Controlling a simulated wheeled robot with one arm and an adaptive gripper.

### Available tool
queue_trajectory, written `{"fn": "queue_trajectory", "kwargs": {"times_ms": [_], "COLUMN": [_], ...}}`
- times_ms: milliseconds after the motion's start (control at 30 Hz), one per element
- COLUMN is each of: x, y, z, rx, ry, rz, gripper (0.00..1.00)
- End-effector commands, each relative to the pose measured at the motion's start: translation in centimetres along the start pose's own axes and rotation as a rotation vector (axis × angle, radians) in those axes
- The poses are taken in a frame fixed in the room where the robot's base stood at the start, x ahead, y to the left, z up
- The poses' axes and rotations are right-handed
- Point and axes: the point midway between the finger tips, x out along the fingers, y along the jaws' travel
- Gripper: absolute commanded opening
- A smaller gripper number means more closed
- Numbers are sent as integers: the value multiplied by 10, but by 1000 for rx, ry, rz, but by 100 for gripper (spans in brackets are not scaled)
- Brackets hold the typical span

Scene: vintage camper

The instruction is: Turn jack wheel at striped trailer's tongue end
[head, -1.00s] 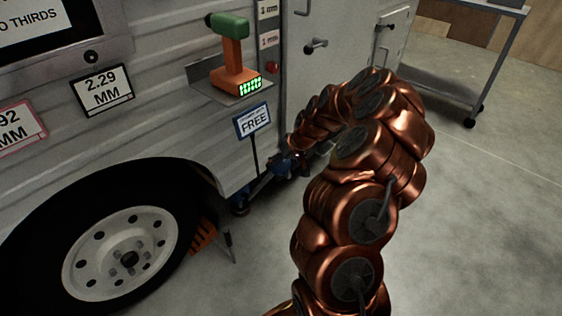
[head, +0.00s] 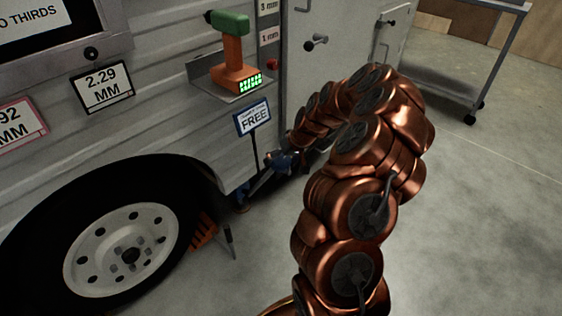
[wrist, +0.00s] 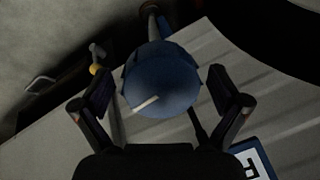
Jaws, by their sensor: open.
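The jack wheel (wrist: 162,80) is a blue, round, knob-like disc with a short white mark near its edge, in the middle of the wrist view. My gripper (wrist: 158,88) is open, with one finger on each side of the wheel. Small gaps seem to show between the fingers and its rim, and I cannot tell if either touches. In the head view, blue parts of the jack (head: 283,160) show low beside the trailer, at the end of my arm.
The pale ribbed trailer wall (head: 160,125) and its tyre (head: 25,235) are at the left. A "FREE" sign (head: 253,118) stands above the jack, below an orange and green tool (head: 235,55). A wheeled cart (head: 480,70) is at the back right. Floor at the right is clear.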

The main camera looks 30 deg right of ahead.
Motion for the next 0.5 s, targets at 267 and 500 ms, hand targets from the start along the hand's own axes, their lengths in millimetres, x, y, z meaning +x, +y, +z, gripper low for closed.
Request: {"fn": "queue_trajectory", "kwargs": {"times_ms": [267, 500], "x": [-6, -32], "y": [0, 0], "z": [0, 0], "rx": [0, -1], "ry": [1, 1], "rz": [0, 1], "gripper": [98, 98]}}
